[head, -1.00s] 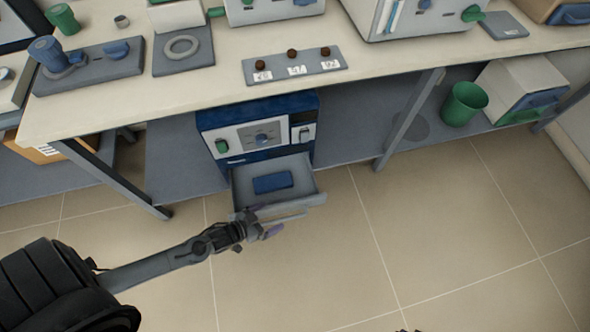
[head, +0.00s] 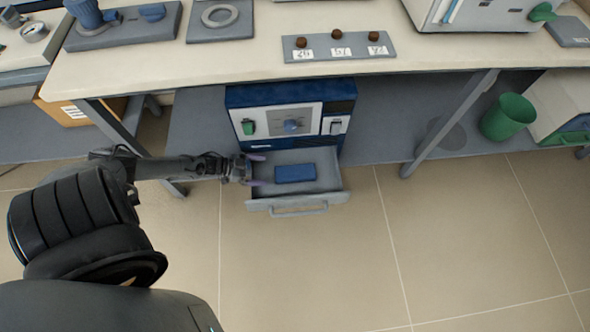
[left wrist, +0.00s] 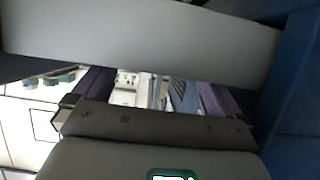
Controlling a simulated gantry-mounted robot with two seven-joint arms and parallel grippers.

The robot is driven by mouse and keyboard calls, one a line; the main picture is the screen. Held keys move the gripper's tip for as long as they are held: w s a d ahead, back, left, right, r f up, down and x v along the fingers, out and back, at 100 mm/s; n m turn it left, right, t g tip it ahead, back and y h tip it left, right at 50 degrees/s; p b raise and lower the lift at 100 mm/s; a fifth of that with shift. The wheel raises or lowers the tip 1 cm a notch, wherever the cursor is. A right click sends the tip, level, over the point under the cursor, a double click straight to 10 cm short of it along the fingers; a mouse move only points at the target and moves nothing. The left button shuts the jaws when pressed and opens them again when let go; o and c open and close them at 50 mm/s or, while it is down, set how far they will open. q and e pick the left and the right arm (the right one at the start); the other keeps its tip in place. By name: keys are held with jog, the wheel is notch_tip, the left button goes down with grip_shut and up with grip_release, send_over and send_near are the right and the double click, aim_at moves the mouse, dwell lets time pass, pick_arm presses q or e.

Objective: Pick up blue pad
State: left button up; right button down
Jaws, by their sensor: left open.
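The blue pad (head: 295,173) lies flat in the open grey drawer (head: 330,183) of the blue and white furnace unit (head: 291,115) under the bench. My left gripper (head: 257,170) is open at the drawer's left side, with its purple fingertips pointing right toward the pad and a gap between them and the pad. In the left wrist view the purple fingers (left wrist: 152,92) stand wide apart with nothing seen between them. The pad cannot be made out in that view. My right gripper is not in view.
The drawer's handle (head: 300,209) faces the clear tiled floor. The bench top (head: 240,62) overhangs the unit. A table leg (head: 448,124) and a green bin (head: 507,117) stand to the right. A switch panel (head: 338,48) sits above on the bench.

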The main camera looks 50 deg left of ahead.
aim_at(282, 173)
pick_arm(q)
jog(key=shift+d+x, duration=0.2)
jog(key=shift+x, duration=0.85)
jog(key=b+x, duration=0.1)
jog(key=x, duration=0.1)
jog(key=b+x, duration=0.2)
jog(key=shift+d+r, duration=0.15)
jog(key=shift+d, duration=0.15)
jog(key=shift+w+d, duration=0.2)
jog(key=shift+w, duration=0.05)
jog(key=shift+s, duration=0.1)
jog(key=shift+a, duration=0.1)
jog(key=shift+c, duration=1.1)
jog(key=c, duration=0.7)
